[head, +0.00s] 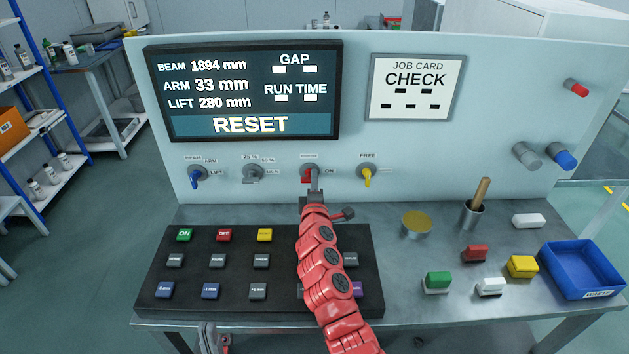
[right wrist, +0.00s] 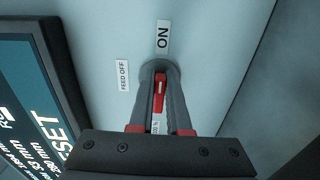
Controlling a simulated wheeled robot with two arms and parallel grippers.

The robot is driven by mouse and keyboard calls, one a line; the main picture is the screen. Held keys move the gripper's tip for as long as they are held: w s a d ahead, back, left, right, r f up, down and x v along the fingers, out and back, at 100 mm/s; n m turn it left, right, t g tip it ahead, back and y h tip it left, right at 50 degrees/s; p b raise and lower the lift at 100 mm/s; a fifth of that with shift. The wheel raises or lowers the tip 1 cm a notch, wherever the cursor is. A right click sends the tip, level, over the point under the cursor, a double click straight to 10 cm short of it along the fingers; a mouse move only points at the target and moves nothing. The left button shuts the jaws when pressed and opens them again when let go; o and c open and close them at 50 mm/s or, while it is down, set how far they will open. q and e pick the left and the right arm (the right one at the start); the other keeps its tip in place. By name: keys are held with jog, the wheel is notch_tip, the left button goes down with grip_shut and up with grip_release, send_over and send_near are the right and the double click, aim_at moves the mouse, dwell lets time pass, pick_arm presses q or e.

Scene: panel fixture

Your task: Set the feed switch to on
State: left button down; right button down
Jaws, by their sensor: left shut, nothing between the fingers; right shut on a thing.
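The feed switch (head: 306,176) is a red-handled knob on the upright panel, third in the row. My right gripper (head: 314,178) is shut on its handle and hides much of it. In the right wrist view the red handle (right wrist: 161,88) shows between the two fingers (right wrist: 160,95). The ON label (right wrist: 163,37) is straight beyond the knob, and the FEED OFF label (right wrist: 123,75) is to its left. The handle lies roughly in line with ON; I cannot tell which end points. My left gripper (head: 212,340) is shut and empty at the bottom edge of the head view.
A blue knob (head: 195,178), a grey knob (head: 252,174) and a yellow knob (head: 367,176) flank the switch. A black button board (head: 150,290) lies below my right arm.

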jog(key=c, duration=0.9)
grip_release()
jog(key=shift+a, duration=0.15)
jog(key=shift+s, duration=0.1)
jog(key=shift+s, duration=0.25)
jog(key=s, duration=1.6)
jog(key=shift+s+f+b, duration=0.1)
jog(key=shift+s+b, duration=0.25)
jog(key=shift+s, duration=0.05)
